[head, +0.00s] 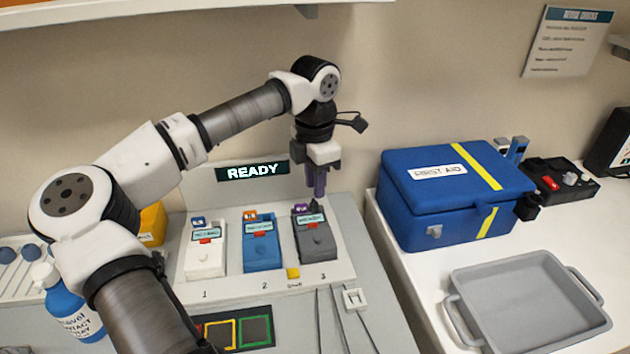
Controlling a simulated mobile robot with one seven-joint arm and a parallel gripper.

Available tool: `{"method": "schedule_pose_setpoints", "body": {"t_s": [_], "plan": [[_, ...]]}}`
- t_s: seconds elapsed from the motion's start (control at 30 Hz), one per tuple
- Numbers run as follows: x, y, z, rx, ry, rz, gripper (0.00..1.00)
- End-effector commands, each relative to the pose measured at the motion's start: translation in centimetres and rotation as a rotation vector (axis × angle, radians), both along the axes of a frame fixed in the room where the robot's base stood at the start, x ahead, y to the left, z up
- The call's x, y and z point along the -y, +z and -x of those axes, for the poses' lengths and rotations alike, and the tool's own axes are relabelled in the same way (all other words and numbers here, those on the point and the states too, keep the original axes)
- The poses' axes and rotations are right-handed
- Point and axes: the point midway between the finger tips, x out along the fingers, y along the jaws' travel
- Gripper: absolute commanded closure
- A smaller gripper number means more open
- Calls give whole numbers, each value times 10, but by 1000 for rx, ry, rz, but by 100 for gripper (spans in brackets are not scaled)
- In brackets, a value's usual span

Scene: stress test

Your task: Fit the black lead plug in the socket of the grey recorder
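The grey recorder (316,240) stands at position 3, at the right end of the light panel, with a purple tag on its top left. My gripper (317,194) points down just above the back of this recorder. Its purplish-grey fingers look close together, but the gap between them cannot be made out. A small black piece (315,206) shows right below the fingertips, at the recorder's top edge. I cannot tell whether it is the black lead plug, whether it is gripped, or whether it touches the socket. The socket itself is not clearly visible.
A white recorder (205,258) and a blue recorder (261,252) stand to the left. Thin leads (338,322) run down the panel's front near a white H-marked block (355,299). A blue first aid box (412,208) and grey tray (530,304) occupy the right counter.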

Motion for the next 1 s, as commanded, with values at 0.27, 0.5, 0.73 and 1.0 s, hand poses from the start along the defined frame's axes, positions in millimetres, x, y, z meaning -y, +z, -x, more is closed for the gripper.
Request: {"method": "schedule_pose_setpoints", "body": {"t_s": [0.27,0.5,0.73,1.0], "plan": [[0,0,0,0,0,0,65],[0,0,0,0,0,0,50],[0,2,0,0,0,0,50],[0,18,0,0,0,0,50]]}}
